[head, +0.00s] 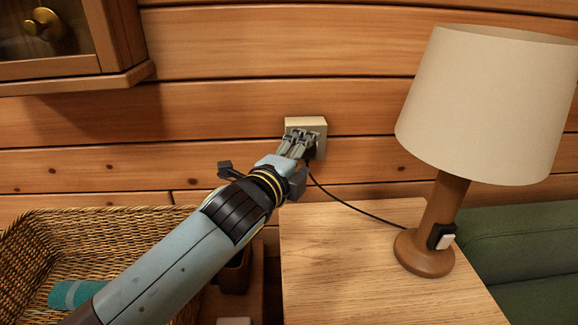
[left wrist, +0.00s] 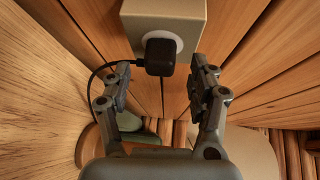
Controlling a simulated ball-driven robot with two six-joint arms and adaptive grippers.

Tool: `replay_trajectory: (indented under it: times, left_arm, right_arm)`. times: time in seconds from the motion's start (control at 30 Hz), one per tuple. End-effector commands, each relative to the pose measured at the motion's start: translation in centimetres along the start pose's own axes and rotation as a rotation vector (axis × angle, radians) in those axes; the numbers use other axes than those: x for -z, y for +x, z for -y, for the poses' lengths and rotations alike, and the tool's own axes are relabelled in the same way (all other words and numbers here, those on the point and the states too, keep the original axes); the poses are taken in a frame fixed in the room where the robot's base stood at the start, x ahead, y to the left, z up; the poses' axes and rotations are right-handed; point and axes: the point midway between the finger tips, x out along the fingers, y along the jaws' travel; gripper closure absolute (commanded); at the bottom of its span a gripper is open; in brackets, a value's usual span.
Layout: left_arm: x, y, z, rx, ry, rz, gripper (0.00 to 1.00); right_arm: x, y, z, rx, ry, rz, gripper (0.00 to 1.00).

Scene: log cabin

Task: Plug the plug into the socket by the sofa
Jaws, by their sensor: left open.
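The beige socket box (head: 306,123) is on the log wall above the side table. It also shows at the top of the left wrist view (left wrist: 190,18). The black plug (left wrist: 159,56) sits against the round white face of the socket and appears to be inserted. Its black cord (head: 352,207) runs across to the lamp. My left gripper (head: 304,143) is in front of the socket and hides most of the plug in the head view. In the left wrist view (left wrist: 160,80) its fingers are open, apart from the plug on both sides. My right gripper is not in view.
A lamp (head: 490,100) with a cream shade stands on the wooden side table (head: 340,270), beside a green sofa (head: 530,240). A wicker basket (head: 90,222) with a teal rolled cloth (head: 78,293) is at lower left. A wall cabinet (head: 70,60) hangs at upper left.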

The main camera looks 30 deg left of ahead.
Motion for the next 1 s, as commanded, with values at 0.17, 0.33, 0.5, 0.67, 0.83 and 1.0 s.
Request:
replay_trajectory:
  times: [0.17, 0.33, 0.5, 0.67, 0.83, 1.0]
  left_arm:
    - [0.0, -3.8, -0.1, -0.003, 0.0, 0.0, 0.4]
    - [0.0, -7.3, -0.1, -0.003, 0.001, 0.0, 0.4]
    - [0.0, -9.7, -0.1, -0.001, 0.0, 0.0, 0.4]
    - [0.0, -10.5, 0.0, 0.001, 0.0, 0.0, 0.4]
    - [0.0, -10.6, 0.0, 0.001, 0.001, 0.0, 0.4]
    - [0.0, -10.6, 0.0, 0.001, 0.001, 0.0, 0.4]
  right_arm:
    - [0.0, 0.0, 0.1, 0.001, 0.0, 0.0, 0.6]
    - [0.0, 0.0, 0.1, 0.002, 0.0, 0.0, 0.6]
    - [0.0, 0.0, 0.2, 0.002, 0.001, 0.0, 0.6]
    - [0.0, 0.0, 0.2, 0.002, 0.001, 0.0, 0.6]
    - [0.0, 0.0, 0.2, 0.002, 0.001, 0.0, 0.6]
    - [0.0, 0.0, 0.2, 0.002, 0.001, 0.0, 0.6]
